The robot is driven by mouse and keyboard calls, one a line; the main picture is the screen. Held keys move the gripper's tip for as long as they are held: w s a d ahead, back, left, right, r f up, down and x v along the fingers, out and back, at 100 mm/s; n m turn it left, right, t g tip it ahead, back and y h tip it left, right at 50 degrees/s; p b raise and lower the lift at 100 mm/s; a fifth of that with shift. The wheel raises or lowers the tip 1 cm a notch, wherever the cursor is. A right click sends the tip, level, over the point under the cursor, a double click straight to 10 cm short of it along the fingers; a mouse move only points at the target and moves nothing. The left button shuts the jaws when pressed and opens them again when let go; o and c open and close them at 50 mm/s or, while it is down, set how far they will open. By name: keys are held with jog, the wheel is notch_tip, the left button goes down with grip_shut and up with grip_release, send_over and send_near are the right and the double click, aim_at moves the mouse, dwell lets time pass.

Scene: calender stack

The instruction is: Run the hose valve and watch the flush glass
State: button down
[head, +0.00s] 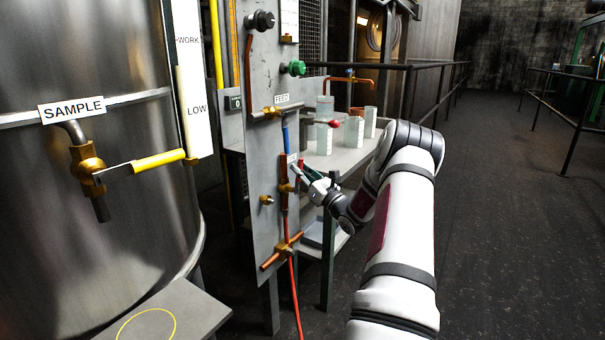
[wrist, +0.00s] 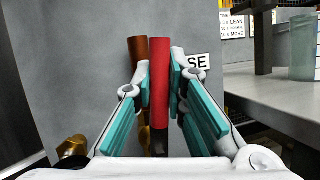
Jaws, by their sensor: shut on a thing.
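My gripper (wrist: 160,88) is shut on a red upright lever (wrist: 159,62), with a teal pad on each side of it. The lever's label, partly hidden, ends in "SE". A copper-brown bar (wrist: 138,55) stands just left of the lever, outside the jaws. In the head view my gripper (head: 299,174) reaches the grey panel (head: 262,160) from the right, at the middle brass valve (head: 286,187). A red hose (head: 295,290) hangs below. A blue upright tube (head: 285,130) sits above the valve; I cannot tell whether it is the flush glass.
The FEED valve (head: 268,112) is higher on the panel, and another copper-handled valve (head: 284,248) is lower. A shelf (head: 330,166) with pale cylinders stands close to the right. A steel tank (head: 90,200) with a yellow SAMPLE lever (head: 158,161) is at left. Open floor lies right.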

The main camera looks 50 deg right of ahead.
jog(key=shift+s+a+n+y, duration=0.1)
jog(key=shift+a+n+y, duration=0.4)
jog(key=shift+n, duration=0.6)
jog(key=c, duration=1.6)
grip_release()
jog(key=v, duration=1.2)
jog(key=shift+f, duration=0.3)
